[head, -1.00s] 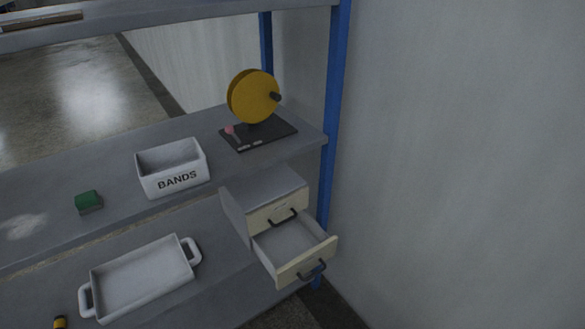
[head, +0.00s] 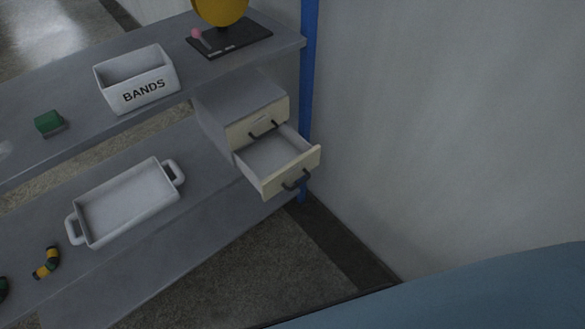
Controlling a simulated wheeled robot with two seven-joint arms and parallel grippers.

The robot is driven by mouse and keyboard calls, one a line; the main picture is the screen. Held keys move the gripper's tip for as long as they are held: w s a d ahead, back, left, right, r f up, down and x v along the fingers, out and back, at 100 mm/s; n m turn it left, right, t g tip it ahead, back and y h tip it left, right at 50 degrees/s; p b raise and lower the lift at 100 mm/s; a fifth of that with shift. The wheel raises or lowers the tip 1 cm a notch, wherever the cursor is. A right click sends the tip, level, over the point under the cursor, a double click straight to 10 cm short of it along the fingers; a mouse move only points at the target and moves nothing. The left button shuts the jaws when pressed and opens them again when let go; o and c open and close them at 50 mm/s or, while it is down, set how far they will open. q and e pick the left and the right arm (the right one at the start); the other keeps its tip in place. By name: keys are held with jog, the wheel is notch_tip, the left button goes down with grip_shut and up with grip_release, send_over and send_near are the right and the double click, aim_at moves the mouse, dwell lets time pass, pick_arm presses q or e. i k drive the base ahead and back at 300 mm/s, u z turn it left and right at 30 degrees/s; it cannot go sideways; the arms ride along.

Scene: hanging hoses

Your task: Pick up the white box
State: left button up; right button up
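The white box (head: 139,92), an open-topped bin marked "BANDS", stands upright on the upper shelf at the left of the head view. It looks empty as far as I can see inside. Neither of my grippers shows in the head view, and nothing touches the box.
A white two-handled tray (head: 128,203) sits on the lower shelf, near a black-and-yellow piece (head: 47,263). A drawer (head: 277,160) stands open below the upper shelf. A green block (head: 49,123) and a yellow disc on a black base (head: 229,36) flank the box. A blue post (head: 310,80) stands right.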

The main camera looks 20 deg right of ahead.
aim_at(129, 82)
jog(key=z, duration=1.05)
jog(key=i, duration=0.75)
jog(key=u, duration=0.85)
